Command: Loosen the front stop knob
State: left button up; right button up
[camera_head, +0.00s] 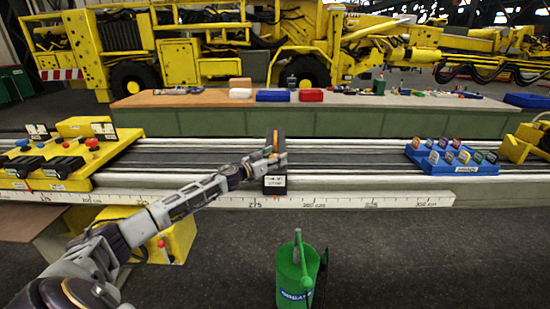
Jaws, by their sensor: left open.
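A narrow dark stop block (275,140) with an orange stripe stands across the rails near the middle of the view. The front stop knob cannot be made out for certain; my gripper covers part of the block. My left arm reaches in from the lower left. My left gripper (275,159) is open at the front of the stop block, its fingers overlapping it in this view. Whether the fingers touch the block or a knob is too small to tell. My right gripper is not in view.
A white ruler (400,200) runs along the front rail edge. A yellow control box (70,160) stands at left, a blue tray (450,163) with several small blocks at right. A workbench (200,122) lies behind.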

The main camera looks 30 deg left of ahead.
pick_arm(q)
jog(key=c, duration=1)
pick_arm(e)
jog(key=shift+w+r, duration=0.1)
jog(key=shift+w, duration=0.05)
pick_arm(q)
jog(key=shift+o, duration=0.2)
